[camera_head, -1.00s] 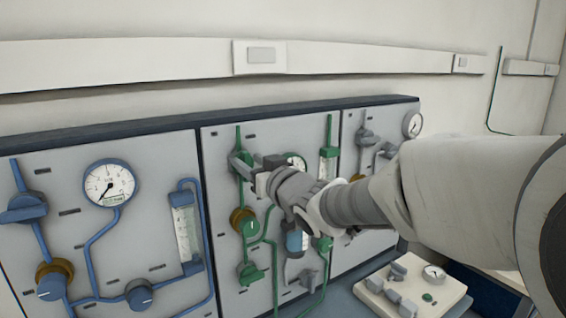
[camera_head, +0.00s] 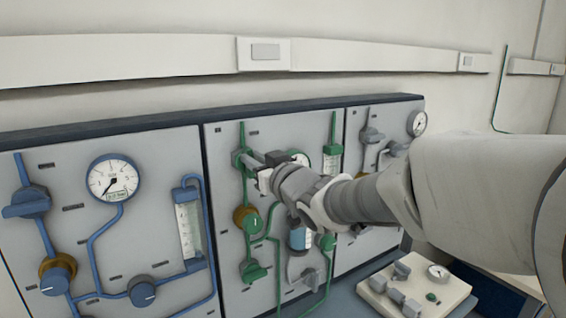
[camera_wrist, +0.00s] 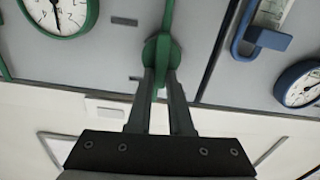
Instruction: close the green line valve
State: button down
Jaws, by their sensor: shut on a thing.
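The green line valve (camera_head: 238,158) sits high on the green pipe of the middle grey panel, left of a green-rimmed gauge. My gripper (camera_head: 249,160) reaches it from the right, and its fingers hide much of the handle. In the wrist view, which is upside down, the two dark fingers (camera_wrist: 165,82) are shut on the green valve handle (camera_wrist: 163,52), one on each side. The green pipe runs away from the valve in line with the fingers. How far the handle is turned is hard to tell.
The left panel carries a blue valve (camera_head: 27,202), a blue-rimmed gauge (camera_head: 113,178) and blue knobs. A green-rimmed gauge (camera_head: 301,160) and a green flowmeter (camera_head: 332,158) are close to my gripper. A white control box (camera_head: 415,290) stands at the lower right.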

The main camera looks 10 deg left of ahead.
jog(key=shift+s+a+f+n+b, duration=0.2)
jog(key=shift+f+n+b, duration=0.1)
jog(key=shift+n+b, duration=2.3)
jog(key=shift+s+a+f+n+b, duration=0.1)
jog(key=shift+a+f+n+b, duration=0.15)
jog(key=shift+n+b, duration=2.35)
jog(key=shift+s+a+f+n+b, duration=0.15)
jog(key=shift+f+n+b, duration=0.2)
jog(key=shift+n+b, duration=2.2)
jog(key=shift+n+p, duration=0.85)
jog(key=shift+n, duration=0.1)
jog(key=c, duration=0.8)
grip_release()
